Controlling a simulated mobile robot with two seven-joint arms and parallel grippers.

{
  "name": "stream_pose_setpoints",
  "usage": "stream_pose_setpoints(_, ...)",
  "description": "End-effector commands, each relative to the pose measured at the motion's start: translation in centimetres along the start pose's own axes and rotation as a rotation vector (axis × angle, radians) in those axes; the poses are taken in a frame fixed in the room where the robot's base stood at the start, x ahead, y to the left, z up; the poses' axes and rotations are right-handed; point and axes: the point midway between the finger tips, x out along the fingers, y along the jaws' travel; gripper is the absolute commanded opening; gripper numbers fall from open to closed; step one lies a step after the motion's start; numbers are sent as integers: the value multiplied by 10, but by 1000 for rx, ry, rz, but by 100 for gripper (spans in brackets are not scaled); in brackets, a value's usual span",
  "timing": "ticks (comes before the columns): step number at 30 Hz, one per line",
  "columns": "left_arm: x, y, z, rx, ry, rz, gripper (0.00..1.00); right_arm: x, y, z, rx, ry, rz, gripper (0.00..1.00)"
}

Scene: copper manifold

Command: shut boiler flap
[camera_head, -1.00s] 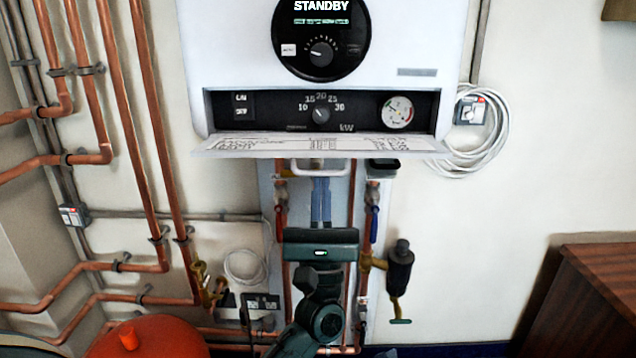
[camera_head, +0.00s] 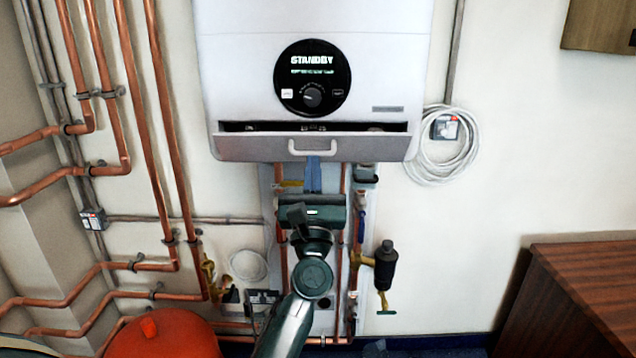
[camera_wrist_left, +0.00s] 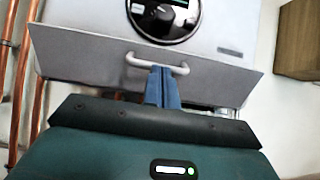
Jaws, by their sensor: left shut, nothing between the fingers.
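The white boiler (camera_head: 400,70) hangs on the wall with STANDBY on its round display. Its grey flap (camera_head: 250,148) is swung up nearly upright, with a dark gap along its top edge where a little of the control panel shows. The flap's white handle (camera_head: 312,151) faces me; the flap (camera_wrist_left: 90,58) and handle (camera_wrist_left: 133,60) also show in the left wrist view. My left gripper (camera_head: 313,160) is shut and empty, its blue fingertips pointing up at the flap just under the handle. They look close to or against it; I cannot tell contact. My right gripper is out of view.
Copper pipes (camera_head: 160,130) run down the wall at left. A red vessel (camera_head: 165,335) stands at lower left. A coiled white cable (camera_head: 428,165) hangs right of the boiler. A brown wooden cabinet (camera_head: 570,300) stands at lower right. Valves and pipes sit below the boiler.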

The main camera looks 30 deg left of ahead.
Motion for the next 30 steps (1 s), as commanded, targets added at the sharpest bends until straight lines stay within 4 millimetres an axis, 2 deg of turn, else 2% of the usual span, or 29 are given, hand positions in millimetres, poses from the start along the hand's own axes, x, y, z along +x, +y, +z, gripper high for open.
stream_pose_setpoints(6,16,1,13,-1,-2,3,0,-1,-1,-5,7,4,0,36)
stream_pose_setpoints(15,35,1,21,-1,-2,2,0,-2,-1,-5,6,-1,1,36)
stream_pose_setpoints(30,46,0,22,0,0,1,0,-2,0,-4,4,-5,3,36)
